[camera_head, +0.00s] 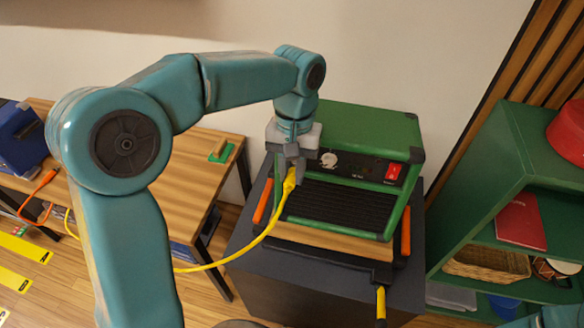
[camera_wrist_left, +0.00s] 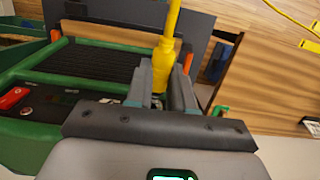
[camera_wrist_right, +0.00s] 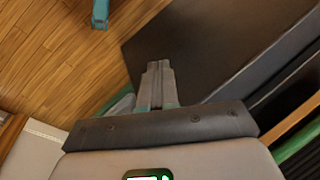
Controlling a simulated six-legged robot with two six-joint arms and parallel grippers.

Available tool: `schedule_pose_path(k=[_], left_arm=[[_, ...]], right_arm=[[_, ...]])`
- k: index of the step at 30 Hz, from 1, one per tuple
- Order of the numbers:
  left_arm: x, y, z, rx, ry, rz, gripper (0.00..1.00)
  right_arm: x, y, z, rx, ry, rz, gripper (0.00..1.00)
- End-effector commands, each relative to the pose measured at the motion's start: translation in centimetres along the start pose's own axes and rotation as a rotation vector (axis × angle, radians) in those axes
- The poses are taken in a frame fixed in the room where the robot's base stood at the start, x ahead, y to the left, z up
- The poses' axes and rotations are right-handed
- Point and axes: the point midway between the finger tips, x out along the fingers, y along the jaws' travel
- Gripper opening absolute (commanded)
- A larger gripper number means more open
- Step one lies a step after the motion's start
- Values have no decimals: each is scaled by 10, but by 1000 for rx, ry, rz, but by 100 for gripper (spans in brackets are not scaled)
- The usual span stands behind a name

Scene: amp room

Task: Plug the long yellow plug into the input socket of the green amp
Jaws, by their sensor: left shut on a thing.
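The green amp (camera_head: 372,128) stands on a dark cabinet with its control panel and black grille facing me. Its panel has a red switch (camera_head: 393,171) at the right and a pale round fitting at the left. My left gripper (camera_head: 291,172) is shut on the yellow plug (camera_head: 289,184), in front of the panel's left end. In the left wrist view the plug (camera_wrist_left: 163,62) stands between the fingers, with its cable leading away. Its tip and the input socket are hidden by the gripper. My right gripper (camera_wrist_right: 158,82) is shut and empty beside a dark surface.
A wooden table (camera_head: 185,165) stands at the left, with a blue object (camera_head: 20,135) on it and an orange cable (camera_head: 48,180) nearby. A green shelf (camera_head: 500,160) stands at the right. The yellow cable (camera_head: 225,260) hangs in front of the dark cabinet (camera_head: 258,285).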

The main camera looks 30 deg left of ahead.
Motion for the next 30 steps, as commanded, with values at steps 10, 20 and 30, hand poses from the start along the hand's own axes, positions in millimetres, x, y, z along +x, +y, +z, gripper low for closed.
schedule_pose_path(k=[10, 20, 30], left_arm=[[0, 0, -1, 0, -1, 0, 0], [1, 1, -5, 0, -1, 0, 0], [0, 1, -6, 0, -1, 0, 0]], right_arm=[[-2, 0, 0, 0, 0, 0, 0], [-5, -2, 0, 0, 0, 0, 0], [-5, -2, 0, 0, 0, 0, 0]])
